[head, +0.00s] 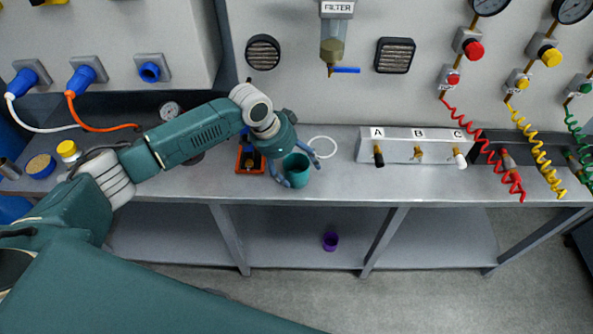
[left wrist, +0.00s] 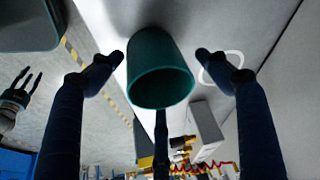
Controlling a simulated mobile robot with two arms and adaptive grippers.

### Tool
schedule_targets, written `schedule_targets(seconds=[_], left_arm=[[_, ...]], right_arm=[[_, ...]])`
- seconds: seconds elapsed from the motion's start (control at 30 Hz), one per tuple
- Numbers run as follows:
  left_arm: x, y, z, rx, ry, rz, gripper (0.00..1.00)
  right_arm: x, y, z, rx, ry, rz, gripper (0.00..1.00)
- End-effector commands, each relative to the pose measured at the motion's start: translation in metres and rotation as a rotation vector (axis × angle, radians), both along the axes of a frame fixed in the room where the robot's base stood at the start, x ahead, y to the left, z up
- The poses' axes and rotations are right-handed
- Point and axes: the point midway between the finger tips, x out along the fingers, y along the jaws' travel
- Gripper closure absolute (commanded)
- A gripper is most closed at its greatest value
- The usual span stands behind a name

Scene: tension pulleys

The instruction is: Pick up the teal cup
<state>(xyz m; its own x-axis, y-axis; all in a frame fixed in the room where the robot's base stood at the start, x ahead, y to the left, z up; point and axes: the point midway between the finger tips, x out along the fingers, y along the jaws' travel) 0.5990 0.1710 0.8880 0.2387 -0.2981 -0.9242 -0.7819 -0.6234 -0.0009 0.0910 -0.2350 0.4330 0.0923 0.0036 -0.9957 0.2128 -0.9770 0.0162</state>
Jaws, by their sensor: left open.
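The teal cup (head: 297,168) stands upright on the grey workbench near its front edge. My left gripper (head: 299,172) is open at the cup, with fingers on either side of it. In the left wrist view the cup (left wrist: 158,75) lies between the two spread fingertips of the left gripper (left wrist: 159,56), with gaps on both sides. My right gripper (left wrist: 22,88) shows small at the left edge of the left wrist view, its fingers apart and empty. It is not in the head view.
An orange tray (head: 247,160) is just left of the cup, partly hidden by my arm. A white ring (head: 323,147) lies to its right. A purple cup (head: 330,241) is on the lower shelf.

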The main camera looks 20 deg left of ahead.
Motion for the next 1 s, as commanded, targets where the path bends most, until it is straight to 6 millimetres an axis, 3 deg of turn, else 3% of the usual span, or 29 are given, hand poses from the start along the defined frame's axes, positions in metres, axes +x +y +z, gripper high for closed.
schedule_targets(seconds=[0.17, 0.3, 0.4, 0.77, 1.0], left_arm=[[0.000, 0.000, 0.000, 0.000, 0.000, 0.000, 0.23], [0.000, 0.000, 0.000, 0.000, 0.000, 0.000, 0.51], [0.000, 0.000, 0.000, 0.000, 0.000, 0.000, 0.67], [0.001, 0.000, 0.005, -0.001, -0.002, 0.000, 0.67], [0.001, 0.000, 0.035, -0.002, -0.005, -0.001, 0.67]], right_arm=[[0.001, 0.000, 0.000, 0.000, -0.001, 0.000, 0.60], [0.001, 0.000, 0.000, 0.000, -0.001, 0.000, 0.60], [0.000, 0.000, 0.000, 0.000, -0.001, 0.000, 0.60], [0.000, 0.000, -0.001, 0.000, 0.000, 0.001, 0.60], [0.000, 0.000, -0.008, 0.000, 0.001, 0.001, 0.60]])
